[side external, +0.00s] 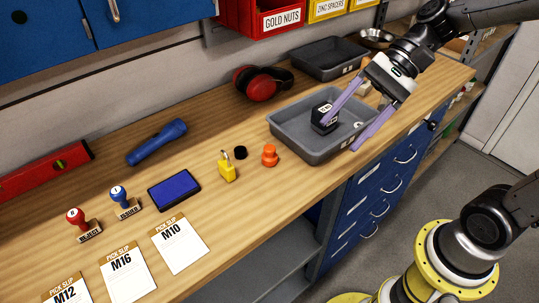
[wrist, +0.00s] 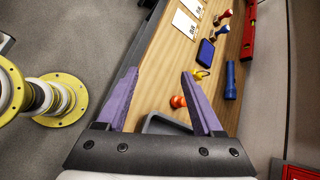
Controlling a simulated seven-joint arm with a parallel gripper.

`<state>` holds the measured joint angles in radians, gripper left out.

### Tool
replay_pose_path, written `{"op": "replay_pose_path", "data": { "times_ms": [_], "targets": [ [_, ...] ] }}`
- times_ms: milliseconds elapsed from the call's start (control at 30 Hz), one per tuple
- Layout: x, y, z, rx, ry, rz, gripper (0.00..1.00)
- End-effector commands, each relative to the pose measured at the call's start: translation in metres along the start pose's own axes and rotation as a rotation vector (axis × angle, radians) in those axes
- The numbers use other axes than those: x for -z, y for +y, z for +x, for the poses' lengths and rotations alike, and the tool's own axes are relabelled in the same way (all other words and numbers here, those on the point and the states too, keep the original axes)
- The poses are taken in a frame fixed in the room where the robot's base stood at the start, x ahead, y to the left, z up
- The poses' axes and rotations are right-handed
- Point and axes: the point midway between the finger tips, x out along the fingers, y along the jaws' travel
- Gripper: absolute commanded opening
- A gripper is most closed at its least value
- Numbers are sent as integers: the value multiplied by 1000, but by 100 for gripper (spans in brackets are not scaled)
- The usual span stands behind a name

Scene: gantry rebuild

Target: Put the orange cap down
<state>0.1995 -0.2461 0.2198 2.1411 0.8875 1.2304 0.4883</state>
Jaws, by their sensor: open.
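The orange cap (side external: 270,155) stands on the wooden bench, just left of the near grey tray (side external: 295,143) and apart from it. In the wrist view nothing is held between the purple fingers of my gripper (wrist: 158,72).
A black labelled box (side external: 323,118) lies in the near tray by one finger. A yellow padlock (side external: 226,167) and a black cap (side external: 240,152) stand left of the orange cap. Earmuffs (side external: 258,84) lie behind. Bare wood is in front of the padlock.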

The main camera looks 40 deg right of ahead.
Motion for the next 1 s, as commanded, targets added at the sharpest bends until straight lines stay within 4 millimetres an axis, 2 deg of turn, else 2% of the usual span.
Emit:
{"op": "replay_pose_path", "data": {
  "times_ms": [100, 200, 300, 433, 567, 667, 1000],
  "targets": [
    [39, -34, 8, 89, -140, 268, 68],
    [78, -51, 12, 160, -229, 450, 68],
    [115, -56, 16, 212, -281, 579, 68],
    [149, -47, 22, 228, -304, 679, 68],
    [162, -39, 25, 232, -311, 723, 68],
    [160, -42, 32, 233, -310, 722, 68],
    [147, -60, 89, 231, -309, 720, 68]
  ]
}}
